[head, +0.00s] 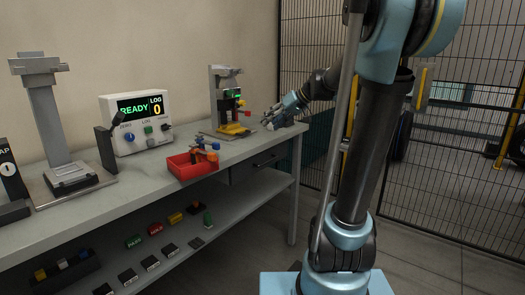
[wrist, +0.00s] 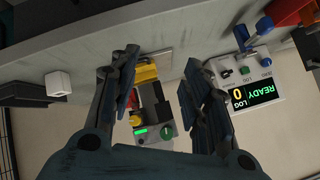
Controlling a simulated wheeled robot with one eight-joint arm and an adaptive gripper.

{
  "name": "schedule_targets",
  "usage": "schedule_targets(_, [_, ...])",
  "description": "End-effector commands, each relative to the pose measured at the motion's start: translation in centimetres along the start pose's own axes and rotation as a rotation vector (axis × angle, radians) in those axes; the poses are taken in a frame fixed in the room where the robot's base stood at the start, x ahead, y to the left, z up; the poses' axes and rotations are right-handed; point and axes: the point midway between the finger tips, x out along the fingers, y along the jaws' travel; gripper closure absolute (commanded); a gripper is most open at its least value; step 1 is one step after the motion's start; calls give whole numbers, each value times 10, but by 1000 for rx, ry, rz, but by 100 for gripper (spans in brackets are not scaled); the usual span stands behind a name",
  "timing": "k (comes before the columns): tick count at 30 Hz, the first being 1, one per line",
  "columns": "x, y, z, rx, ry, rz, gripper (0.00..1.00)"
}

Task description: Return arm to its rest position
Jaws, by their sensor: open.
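My gripper (head: 272,117) is at the right end of the workbench in the head view, just right of a small clamp station (head: 227,100) with a yellow part and a green display. In the wrist view my gripper (wrist: 160,75) has its two dark fingers spread wide apart. The station (wrist: 152,105) shows between and beyond the fingers, with nothing held. My blue and black arm (head: 362,150) reaches from the right of the head view to the bench end.
The workbench (head: 130,190) carries a readout box (head: 137,122) showing READY and LOG 0, a red bin (head: 193,163) and a grey column stand (head: 48,115). A lower shelf holds several coloured blocks. A wire fence (head: 440,190) stands behind my arm at the right.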

Motion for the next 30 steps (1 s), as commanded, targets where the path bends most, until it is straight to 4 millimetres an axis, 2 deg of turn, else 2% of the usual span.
schedule_targets(1, [-3,-4,21,15,-27,20,57])
schedule_targets(13, [-23,-11,180,159,-227,239,57])
schedule_targets(24, [-42,4,325,293,-358,489,57])
schedule_targets(30, [-50,18,385,349,-396,615,57])
